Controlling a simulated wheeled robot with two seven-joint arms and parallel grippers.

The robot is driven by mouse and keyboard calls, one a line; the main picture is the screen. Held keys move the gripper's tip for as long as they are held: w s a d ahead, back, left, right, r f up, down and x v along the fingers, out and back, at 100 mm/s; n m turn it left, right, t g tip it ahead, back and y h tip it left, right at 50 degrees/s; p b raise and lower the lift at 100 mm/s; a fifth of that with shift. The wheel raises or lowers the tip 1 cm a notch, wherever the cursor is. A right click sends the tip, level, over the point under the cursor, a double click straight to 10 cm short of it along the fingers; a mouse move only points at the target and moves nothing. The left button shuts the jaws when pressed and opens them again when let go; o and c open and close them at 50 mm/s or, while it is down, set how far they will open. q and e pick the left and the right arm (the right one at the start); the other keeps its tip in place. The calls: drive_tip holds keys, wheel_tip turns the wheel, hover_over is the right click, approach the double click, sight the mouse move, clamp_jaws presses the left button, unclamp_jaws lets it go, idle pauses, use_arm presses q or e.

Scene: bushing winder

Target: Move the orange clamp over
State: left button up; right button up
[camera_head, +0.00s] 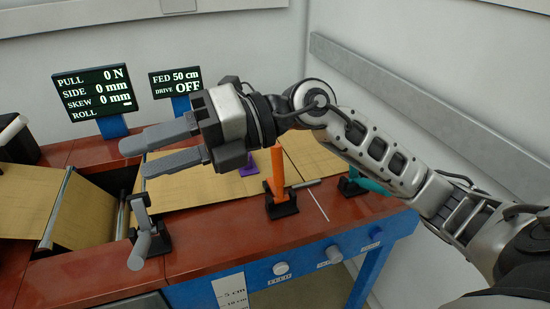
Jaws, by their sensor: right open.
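The orange clamp (278,176) stands upright on a black base at the front edge of the red bench, right of its middle. Its upper end is close below my right forearm in the picture; I cannot tell the gap in depth. My right gripper (160,148) is open and empty, with its two grey fingers pointing left above the paper web. It is up and to the left of the orange clamp, apart from it. My left gripper is not in view.
A grey clamp (146,238) stands at the front left, a purple one (249,166) behind the orange, a teal one (368,184) at right. Brown paper (205,188) crosses the red bench (225,240). Two display screens (93,90) stand behind. Knobs (281,268) line the blue front.

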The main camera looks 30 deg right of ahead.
drive_tip(key=w+d+f+h, duration=0.3)
drive_tip(key=d+f+h, duration=0.1)
drive_tip(key=d+h, duration=0.45)
drive_tip(key=m+t+h, duration=0.1)
drive_tip(key=m+h, duration=0.3)
drive_tip(key=h, duration=0.3)
approach(275, 159)
drive_tip(key=shift+n, duration=0.3)
drive_tip(key=x, duration=0.4)
drive_tip(key=p+x, duration=0.1)
drive_tip(key=x, duration=0.3)
drive_tip(key=d+p+x, duration=0.1)
drive_tip(key=x, duration=0.2)
drive_tip(key=shift+w+f, duration=0.3)
drive_tip(key=shift+w, duration=0.2)
drive_tip(key=shift+c, duration=0.3)
clamp_jaws()
